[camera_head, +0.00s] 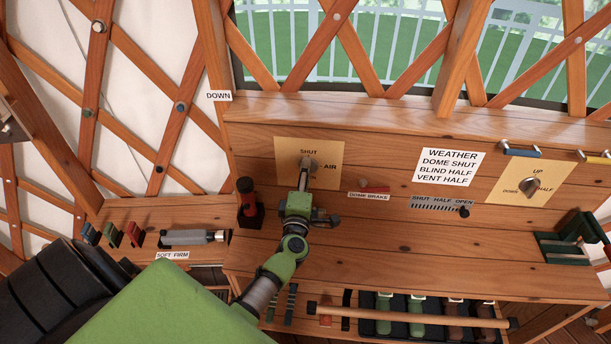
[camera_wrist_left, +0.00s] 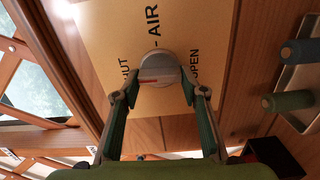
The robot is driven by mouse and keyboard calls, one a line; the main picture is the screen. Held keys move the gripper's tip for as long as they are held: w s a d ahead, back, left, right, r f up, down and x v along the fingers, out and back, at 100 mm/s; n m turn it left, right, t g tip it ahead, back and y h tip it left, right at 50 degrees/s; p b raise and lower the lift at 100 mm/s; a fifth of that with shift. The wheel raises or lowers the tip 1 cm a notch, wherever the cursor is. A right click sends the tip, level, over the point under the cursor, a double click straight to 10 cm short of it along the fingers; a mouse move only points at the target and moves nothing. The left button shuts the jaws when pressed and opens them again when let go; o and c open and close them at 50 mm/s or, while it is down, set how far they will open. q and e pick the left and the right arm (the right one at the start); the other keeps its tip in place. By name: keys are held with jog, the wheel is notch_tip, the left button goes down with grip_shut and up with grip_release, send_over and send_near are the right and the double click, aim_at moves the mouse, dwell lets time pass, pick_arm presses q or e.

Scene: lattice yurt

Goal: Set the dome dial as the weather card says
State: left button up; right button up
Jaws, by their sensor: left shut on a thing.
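The weather card (camera_head: 448,166) on the wooden panel reads DOME SHUT, BLIND HALF, VENT HALF. The dial plate (camera_head: 285,157), marked SHUT, AIR and OPEN, carries a round grey knob (camera_head: 309,166). My left gripper (camera_head: 304,181) is shut on this dial knob. In the left wrist view the knob (camera_wrist_left: 160,66) lies between the fingertips (camera_wrist_left: 160,93), and its red mark lies on the side towards SHUT. In the head view OPEN is hidden behind my gripper. The red dome brake (camera_head: 374,187) sits right of the gripper, above its label. My right gripper is out of view.
A second dial (camera_head: 530,187), marked UP, HALF and DOWN, is at right. A slider (camera_head: 463,212) stands at the OPEN end of its scale. A red-and-black object (camera_head: 248,200) stands close left of my gripper. A wooden rail (camera_head: 400,315) crosses below, before a dark tray.

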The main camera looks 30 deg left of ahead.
pick_arm(q)
jog(key=shift+a+n, duration=0.1)
jog(key=shift+n, duration=0.3)
jog(key=o, duration=1.1)
jog(key=v, duration=1.2)
